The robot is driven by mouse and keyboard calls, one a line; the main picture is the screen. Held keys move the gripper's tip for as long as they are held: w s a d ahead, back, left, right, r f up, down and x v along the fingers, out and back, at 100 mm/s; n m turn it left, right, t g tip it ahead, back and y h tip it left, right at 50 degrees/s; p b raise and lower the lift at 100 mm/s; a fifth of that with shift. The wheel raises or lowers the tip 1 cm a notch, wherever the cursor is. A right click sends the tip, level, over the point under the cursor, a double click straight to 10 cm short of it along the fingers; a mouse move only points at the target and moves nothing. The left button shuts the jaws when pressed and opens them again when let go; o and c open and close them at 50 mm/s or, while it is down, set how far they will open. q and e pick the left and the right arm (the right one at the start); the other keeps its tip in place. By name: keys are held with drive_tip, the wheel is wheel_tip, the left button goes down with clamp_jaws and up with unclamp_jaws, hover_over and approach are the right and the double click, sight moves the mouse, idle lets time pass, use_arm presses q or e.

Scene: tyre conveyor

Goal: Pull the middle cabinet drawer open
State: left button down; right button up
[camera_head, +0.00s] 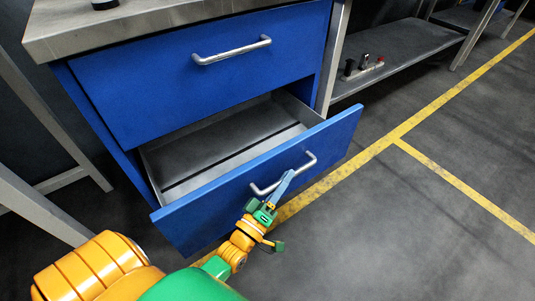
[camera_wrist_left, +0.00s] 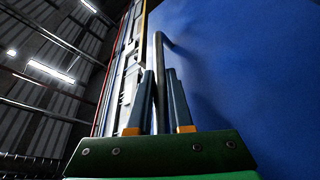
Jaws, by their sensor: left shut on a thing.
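The blue cabinet drawer (camera_head: 230,198) below the top one stands pulled out, with its empty grey inside showing. Its silver bar handle (camera_head: 299,168) is on the front face. My left gripper (camera_head: 284,183) is at this handle, with its blue-grey fingers on the bar. In the left wrist view the handle (camera_wrist_left: 160,70) passes between the two fingers (camera_wrist_left: 162,100), and the blue drawer front (camera_wrist_left: 245,70) fills the right side. The left gripper is shut on the handle. My right gripper is not in view.
The upper blue drawer (camera_head: 210,75) is shut, with its own silver handle (camera_head: 231,50), under a grey worktop (camera_head: 150,25). A low shelf (camera_head: 400,55) with small items (camera_head: 363,66) stands to the right. The floor (camera_head: 420,200) at right is clear, with yellow lines.

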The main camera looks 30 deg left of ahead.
use_arm(q)
drive_tip(key=s+d, duration=0.3)
drive_tip(key=d, duration=0.4)
drive_tip(key=shift+p, duration=0.35)
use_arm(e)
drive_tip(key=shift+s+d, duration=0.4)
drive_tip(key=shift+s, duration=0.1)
use_arm(q)
drive_tip(key=c, duration=0.8)
unclamp_jaws()
drive_tip(key=shift+w, duration=0.1)
drive_tip(key=shift+c, duration=0.2)
drive_tip(key=v, duration=0.7)
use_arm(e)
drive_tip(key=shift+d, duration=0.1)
